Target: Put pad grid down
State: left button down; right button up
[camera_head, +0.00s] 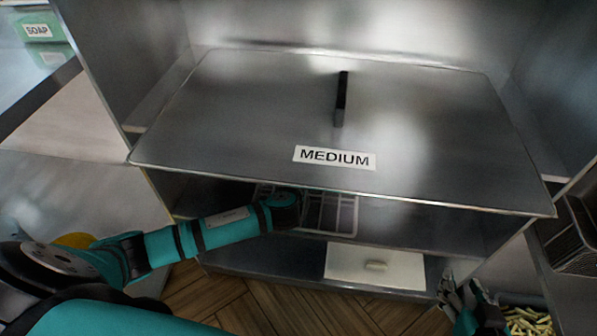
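The pad grid appears to be the pale wire grid (343,217) at the opening below the big steel cover, partly hidden by the cover's front edge and by my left arm. My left arm reaches in from the left, and its wrist end overlaps the grid's left part. My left gripper itself is hidden, so its hold on the grid cannot be seen. My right gripper (461,284) is low at the right, its fingers apart and empty, away from the grid.
A flat steel cover (230,110) with a black handle (341,98) and a "MEDIUM" label (334,157) lies above the opening. A white panel (400,270) with a small knob sits below. A wire basket (573,240) and fries (527,321) are at the right.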

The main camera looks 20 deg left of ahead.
pick_arm(q)
jog(key=shift+f, duration=0.5)
jog(key=c, duration=1.2)
grip_release()
pick_arm(e)
jog(key=shift+w+a+r+t, duration=0.25)
jog(key=shift+w+r+t, duration=0.4)
jog(key=shift+r, duration=0.2)
